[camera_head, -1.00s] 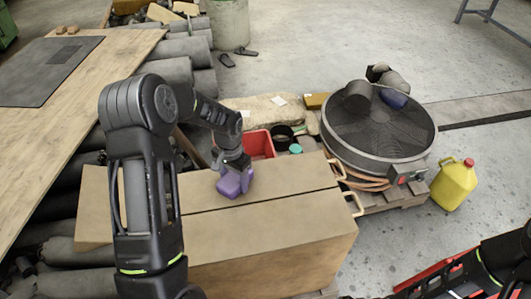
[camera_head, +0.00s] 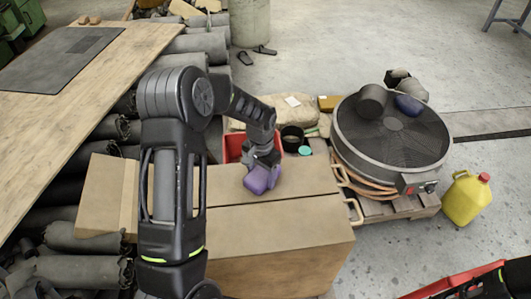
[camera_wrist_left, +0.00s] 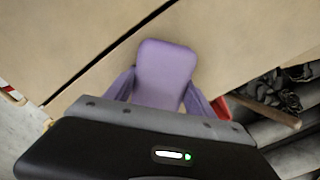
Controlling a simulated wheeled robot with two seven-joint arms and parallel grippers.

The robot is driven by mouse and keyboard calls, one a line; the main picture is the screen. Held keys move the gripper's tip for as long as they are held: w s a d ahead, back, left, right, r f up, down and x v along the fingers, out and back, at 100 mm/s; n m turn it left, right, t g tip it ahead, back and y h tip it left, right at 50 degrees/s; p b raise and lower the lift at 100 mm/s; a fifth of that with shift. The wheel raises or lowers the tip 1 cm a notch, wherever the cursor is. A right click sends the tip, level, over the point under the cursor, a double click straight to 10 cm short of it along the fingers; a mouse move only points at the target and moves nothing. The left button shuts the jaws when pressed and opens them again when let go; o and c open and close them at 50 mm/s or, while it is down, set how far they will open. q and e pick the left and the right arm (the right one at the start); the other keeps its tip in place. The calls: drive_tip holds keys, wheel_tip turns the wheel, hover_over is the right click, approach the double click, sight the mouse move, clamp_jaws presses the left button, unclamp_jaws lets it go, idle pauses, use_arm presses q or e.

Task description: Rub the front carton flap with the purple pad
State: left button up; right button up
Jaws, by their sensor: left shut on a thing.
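The brown carton (camera_head: 285,250) lies in the lower middle of the head view, with a dark seam across its top between two flaps. The front flap (camera_head: 290,218) is on the near side of the seam. My left gripper (camera_head: 262,163) is shut on the purple pad (camera_head: 260,180), over the far flap (camera_head: 310,178), just behind the seam. In the left wrist view the pad (camera_wrist_left: 165,72) sits between the purple-looking fingers, beside the seam. I cannot tell whether it touches the cardboard. My left arm hides part of the carton's left side.
A red bin (camera_head: 233,147), a black cup (camera_head: 292,138) and a large round fan (camera_head: 390,135) stand behind the carton. A yellow jug (camera_head: 465,198) is at right. Dark rolls (camera_head: 75,235) and a wooden table (camera_head: 60,110) fill the left.

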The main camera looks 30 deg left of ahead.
use_arm(q)
wheel_tip(320, 180, up, 2)
drive_tip(key=shift+w+r, duration=0.1)
drive_tip(key=shift+r, duration=0.15)
drive_tip(key=shift+s+a+r+p, duration=0.15)
drive_tip(key=shift+s+r+p, duration=0.15)
drive_tip(key=shift+p, duration=0.1)
drive_tip(key=shift+r, duration=0.45)
drive_tip(key=shift+w+r+p, duration=0.15)
drive_tip(key=shift+r+p, duration=0.5)
drive_tip(key=shift+p, duration=0.05)
drive_tip(key=shift+r+p, duration=0.75)
drive_tip(key=shift+r, duration=0.65)
use_arm(e)
drive_tip(key=shift+s+a+r, duration=0.15)
drive_tip(key=shift+r, duration=0.55)
drive_tip(key=shift+s+a+r, duration=0.15)
drive_tip(key=shift+r, duration=0.55)
drive_tip(key=shift+s+a+r, duration=0.15)
drive_tip(key=shift+r, duration=0.55)
